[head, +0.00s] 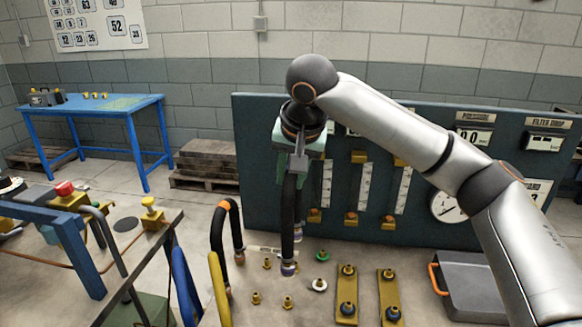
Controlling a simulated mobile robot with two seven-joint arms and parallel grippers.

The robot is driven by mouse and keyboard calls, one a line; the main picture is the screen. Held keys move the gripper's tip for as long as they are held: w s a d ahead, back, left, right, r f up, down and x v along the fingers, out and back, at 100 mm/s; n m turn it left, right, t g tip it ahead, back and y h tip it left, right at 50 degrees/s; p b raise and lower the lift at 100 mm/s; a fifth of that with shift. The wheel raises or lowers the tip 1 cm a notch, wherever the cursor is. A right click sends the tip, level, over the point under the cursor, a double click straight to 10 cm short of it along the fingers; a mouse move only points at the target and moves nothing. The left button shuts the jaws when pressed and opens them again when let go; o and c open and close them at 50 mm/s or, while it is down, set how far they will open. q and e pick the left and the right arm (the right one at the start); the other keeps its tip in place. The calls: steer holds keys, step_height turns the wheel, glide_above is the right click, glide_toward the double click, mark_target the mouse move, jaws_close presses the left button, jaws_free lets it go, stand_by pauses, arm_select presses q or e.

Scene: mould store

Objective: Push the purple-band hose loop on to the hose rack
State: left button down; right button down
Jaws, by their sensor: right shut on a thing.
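My right gripper (299,163) comes down from above in front of the dark panel. It is shut on the upper part of a black hose loop (289,205), which hangs upright below it. The loop's lower ends have pale fittings, close above or at the work surface; contact is unclear. Another black hose loop (218,229), with an orange band, stands to the left, apart from the held one. I cannot pick out the hose rack with certainty. My left gripper is not in view.
Several brass studs (256,298), a green-topped fitting (322,256) and two yellow plates (347,295) are near the held loop. A panel with gauges (270,125) stands behind. Yellow (218,290) and blue (184,285) hoses are at left. A grey case (480,290) is at right.

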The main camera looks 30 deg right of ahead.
step_height(320, 180, down, 7)
steer(key=b, duration=0.2)
steer(key=shift+f, duration=0.15)
steer(key=shift+p, duration=0.45)
stand_by(0.7)
steer(key=shift+f+p, duration=0.1)
steer(key=shift+p, duration=0.35)
stand_by(0.5)
steer(key=shift+f, duration=0.8)
stand_by(0.5)
steer(key=shift+f, duration=0.5)
stand_by(0.9)
steer(key=shift+p, duration=0.85)
stand_by(0.3)
steer(key=c, duration=0.5)
jaws_free()
steer(key=shift+f, duration=0.15)
steer(key=shift+c, duration=0.2)
